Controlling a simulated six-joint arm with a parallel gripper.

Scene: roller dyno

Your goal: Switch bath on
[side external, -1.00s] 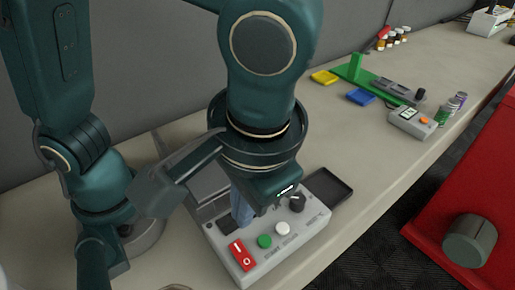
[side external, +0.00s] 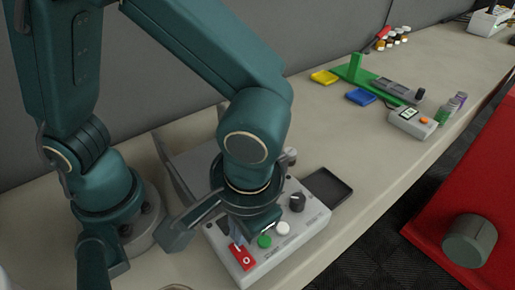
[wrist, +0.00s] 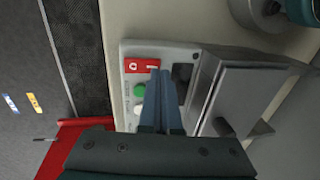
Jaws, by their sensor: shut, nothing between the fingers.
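The bath's control box (side external: 300,231) is light grey. It carries a red rocker switch (side external: 243,257) at its front left corner, a green button (side external: 264,241), a white button (side external: 282,228) and a black knob (side external: 297,202). My gripper (side external: 237,241) points down, shut and empty, with its tips close to the red switch.
A grey slanted housing (wrist: 247,98) adjoins the panel. A black tray (side external: 328,187) lies beyond the box. A grey meter (side external: 412,122), a blue tray (side external: 360,96) and a green stand (side external: 354,68) sit farther along the bench. A red machine (side external: 470,190) stands at right.

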